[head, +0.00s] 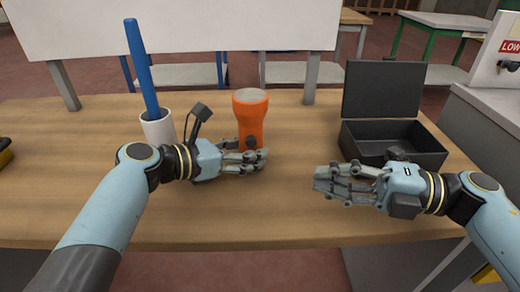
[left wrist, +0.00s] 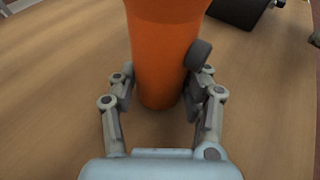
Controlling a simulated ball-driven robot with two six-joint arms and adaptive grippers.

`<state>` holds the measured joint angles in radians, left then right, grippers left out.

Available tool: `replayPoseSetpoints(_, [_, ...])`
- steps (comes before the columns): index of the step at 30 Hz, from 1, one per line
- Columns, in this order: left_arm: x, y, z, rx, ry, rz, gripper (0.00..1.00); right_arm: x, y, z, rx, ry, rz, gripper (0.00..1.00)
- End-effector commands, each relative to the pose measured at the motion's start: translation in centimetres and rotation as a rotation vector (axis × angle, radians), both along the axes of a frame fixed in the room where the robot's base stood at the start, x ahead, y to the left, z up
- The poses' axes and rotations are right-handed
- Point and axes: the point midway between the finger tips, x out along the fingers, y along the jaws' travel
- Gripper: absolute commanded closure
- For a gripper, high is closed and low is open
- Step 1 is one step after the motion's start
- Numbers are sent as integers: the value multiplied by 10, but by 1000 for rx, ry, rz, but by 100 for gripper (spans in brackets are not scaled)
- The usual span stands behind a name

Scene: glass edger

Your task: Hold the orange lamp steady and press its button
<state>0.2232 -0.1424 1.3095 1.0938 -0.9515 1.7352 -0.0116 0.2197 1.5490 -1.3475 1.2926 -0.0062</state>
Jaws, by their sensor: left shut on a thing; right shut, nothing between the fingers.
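The orange lamp (head: 250,112) stands upright on the wooden table, its wide head and pale lens at the top. Its dark round button (head: 250,142) shows low on the body; in the left wrist view the button (left wrist: 198,54) sticks out at the right of the orange body (left wrist: 160,60). My left gripper (head: 262,160) is shut on the lamp's lower body, one finger on each side in the left wrist view. My right gripper (head: 322,183) is shut and empty, right of the lamp and apart from it, above the table.
A white cup (head: 157,129) with a blue stick (head: 141,70) stands left of the lamp. An open black box (head: 395,145) with its lid raised stands at the right back. A white panel (head: 180,25) rises along the back. The table front (head: 250,225) is clear.

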Motion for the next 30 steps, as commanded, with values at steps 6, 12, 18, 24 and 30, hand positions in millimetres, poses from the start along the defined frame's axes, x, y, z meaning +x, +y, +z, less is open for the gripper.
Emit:
replayPoseSetpoints(6, [-1, 0, -1, 2, 1, 0, 71, 14, 48, 1, 6, -1, 0, 100])
replayPoseSetpoints(12, [-1, 0, -1, 2, 1, 0, 71, 26, 90, 0, 4, 0, 0, 100])
replayPoseSetpoints(18, [-1, 0, -1, 2, 1, 0, 71, 49, 107, -1, -2, 0, -1, 100])
replayPoseSetpoints(24, [0, 0, -1, 2, 1, 0, 71, 68, 106, -2, 0, 0, -2, 100])
replayPoseSetpoints(30, [-1, 0, -1, 2, 2, 0, 71, 71, 105, -2, 0, 0, -2, 100])
